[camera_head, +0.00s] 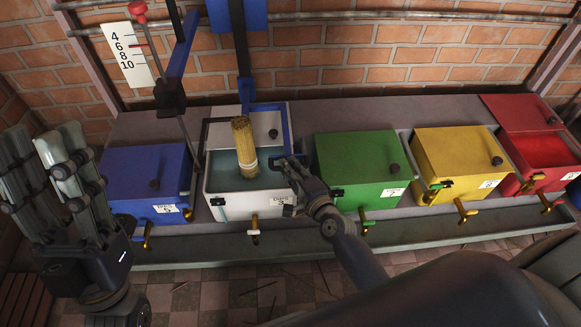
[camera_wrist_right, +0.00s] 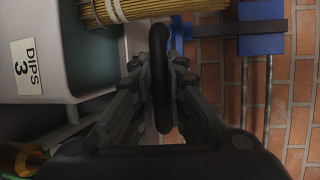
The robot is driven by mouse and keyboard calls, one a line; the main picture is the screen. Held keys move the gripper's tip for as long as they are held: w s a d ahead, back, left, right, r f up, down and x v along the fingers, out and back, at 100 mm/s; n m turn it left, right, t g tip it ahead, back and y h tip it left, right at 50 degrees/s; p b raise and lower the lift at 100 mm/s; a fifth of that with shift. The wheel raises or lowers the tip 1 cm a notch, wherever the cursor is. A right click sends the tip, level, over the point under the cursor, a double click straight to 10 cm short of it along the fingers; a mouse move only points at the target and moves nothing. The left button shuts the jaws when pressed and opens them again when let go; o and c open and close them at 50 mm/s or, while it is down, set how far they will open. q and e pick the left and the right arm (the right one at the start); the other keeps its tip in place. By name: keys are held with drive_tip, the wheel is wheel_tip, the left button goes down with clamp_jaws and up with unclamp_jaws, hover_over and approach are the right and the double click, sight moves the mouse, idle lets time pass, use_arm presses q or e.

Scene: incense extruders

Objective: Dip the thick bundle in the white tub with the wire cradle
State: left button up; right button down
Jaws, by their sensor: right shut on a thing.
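The white tub (camera_head: 270,205) stands open, with blue-grey liquid (camera_head: 222,173) inside; its DIPS 3 label and wall (camera_wrist_right: 40,20) show in the wrist view. The thick tan bundle (camera_head: 243,145) stands nearly upright over the liquid, with a pale band near its lower end. Whether its end touches the liquid is unclear. My right gripper (camera_head: 290,168) is at the tub's right rim, shut on a black bar-like handle (camera_wrist_right: 161,75). My left gripper (camera_head: 38,137) is open and empty at far left.
A closed blue tub (camera_head: 140,175) stands left, closed green (camera_head: 350,165) and yellow (camera_head: 455,150) tubs right, and an open red tub (camera_head: 540,150) at far right. A numbered white scale (camera_head: 127,55) and a blue upright are behind. Taps stick out in front.

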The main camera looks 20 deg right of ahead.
drive_tip(key=shift+f, duration=0.25)
drive_tip(key=c, duration=1.6)
unclamp_jaws()
drive_tip(key=shift+f, duration=0.1)
drive_tip(key=v, duration=1.2)
